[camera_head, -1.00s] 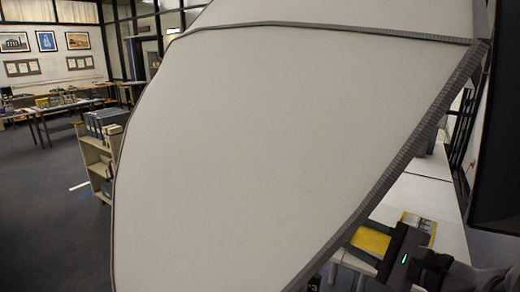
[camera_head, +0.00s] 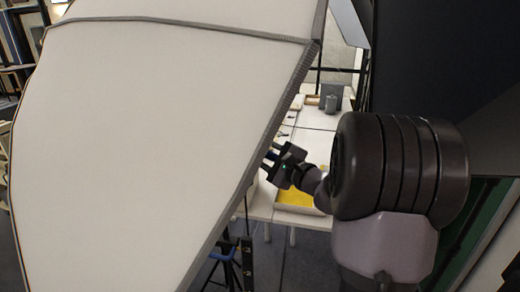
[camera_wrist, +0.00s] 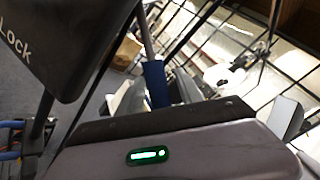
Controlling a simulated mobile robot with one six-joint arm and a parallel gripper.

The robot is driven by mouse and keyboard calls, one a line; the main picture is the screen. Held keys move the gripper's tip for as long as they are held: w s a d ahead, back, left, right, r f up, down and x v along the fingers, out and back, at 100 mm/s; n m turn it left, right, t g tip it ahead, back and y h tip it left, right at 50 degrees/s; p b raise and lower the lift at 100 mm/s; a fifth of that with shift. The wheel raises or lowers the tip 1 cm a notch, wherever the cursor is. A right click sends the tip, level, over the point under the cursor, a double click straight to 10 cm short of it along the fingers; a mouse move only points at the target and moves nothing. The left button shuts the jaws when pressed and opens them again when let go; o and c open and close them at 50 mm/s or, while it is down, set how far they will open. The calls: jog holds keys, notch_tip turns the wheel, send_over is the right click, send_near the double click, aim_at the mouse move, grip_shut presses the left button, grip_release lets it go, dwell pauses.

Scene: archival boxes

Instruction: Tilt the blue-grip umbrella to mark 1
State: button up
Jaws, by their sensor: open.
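The large pale umbrella (camera_head: 165,130) with a grey edge fills the left and middle of the head view. My gripper (camera_head: 271,154) is open beside its right edge, with the fingertips close to that edge. In the wrist view the blue grip (camera_wrist: 155,84) sits on a thin grey rod just beyond my gripper's body. I cannot tell whether it lies between the fingers or touches them. A dark part lettered "Lock" (camera_wrist: 60,40) is at upper left of the wrist view. A dark upright strip with small pale marks (camera_head: 247,262) stands below the umbrella; the marks are too small to read.
A stand with a blue part (camera_head: 223,250) is below the umbrella edge. A white table (camera_head: 310,145) with a yellow-bottomed tray (camera_head: 296,198) and a grey container (camera_head: 331,103) is behind my arm. A large black panel (camera_head: 440,65) fills the upper right.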

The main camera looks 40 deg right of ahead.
jog(key=shift+w, duration=0.2)
grip_shut()
dwell(1.3)
